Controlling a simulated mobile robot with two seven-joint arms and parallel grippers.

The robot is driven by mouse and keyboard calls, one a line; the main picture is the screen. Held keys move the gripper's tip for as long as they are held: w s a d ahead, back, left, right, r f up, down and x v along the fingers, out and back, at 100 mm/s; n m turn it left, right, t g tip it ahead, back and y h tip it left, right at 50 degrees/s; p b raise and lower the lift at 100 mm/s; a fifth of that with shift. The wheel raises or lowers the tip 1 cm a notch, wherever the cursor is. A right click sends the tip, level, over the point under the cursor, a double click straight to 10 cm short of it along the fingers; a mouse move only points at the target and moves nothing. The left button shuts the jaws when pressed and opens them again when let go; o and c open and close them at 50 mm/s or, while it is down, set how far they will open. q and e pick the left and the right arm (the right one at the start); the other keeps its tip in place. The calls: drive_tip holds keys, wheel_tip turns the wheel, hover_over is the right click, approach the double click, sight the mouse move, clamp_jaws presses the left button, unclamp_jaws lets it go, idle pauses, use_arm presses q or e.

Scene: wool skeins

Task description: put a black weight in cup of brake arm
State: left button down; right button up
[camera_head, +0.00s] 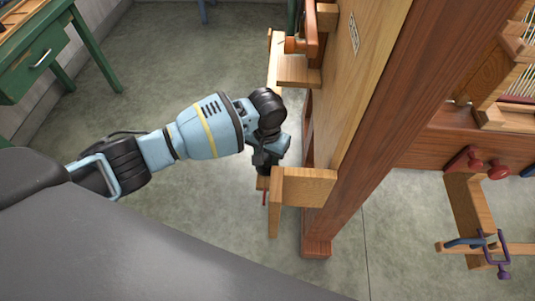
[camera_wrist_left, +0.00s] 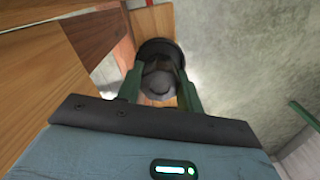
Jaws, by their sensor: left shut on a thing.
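My left gripper (camera_head: 264,166) points downward beside the wooden frame in the head view. In the left wrist view its two green fingers (camera_wrist_left: 160,92) are shut on a black weight (camera_wrist_left: 160,48), around its rounded grey-looking top. In the head view the weight is mostly hidden by the gripper and is hard to tell from it. A wooden piece (camera_wrist_left: 152,19) lies just beyond the weight in the wrist view; I cannot tell if it is the brake arm. The cup is not clearly visible, and I cannot tell whether the weight touches anything. My right gripper is not in view.
A tall wooden post (camera_head: 372,120) stands just right of my left gripper, with a wooden block (camera_head: 308,186) jutting out close beside it. Another wooden ledge (camera_head: 298,71) is farther back. A green table (camera_head: 38,62) stands at the far left. The floor between is clear.

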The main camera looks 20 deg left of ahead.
sight(267, 155)
use_arm(q)
drive_tip(key=shift+f, duration=0.1)
idle(0.5)
drive_tip(key=shift+f, duration=0.8)
idle(0.4)
drive_tip(key=c, duration=0.8)
unclamp_jaws()
drive_tip(key=shift+c, duration=0.2)
wheel_tip(267, 155, up, 7)
drive_tip(key=shift+f+p, duration=0.1)
drive_tip(key=shift+p, duration=0.5)
drive_tip(key=shift+r, duration=0.5)
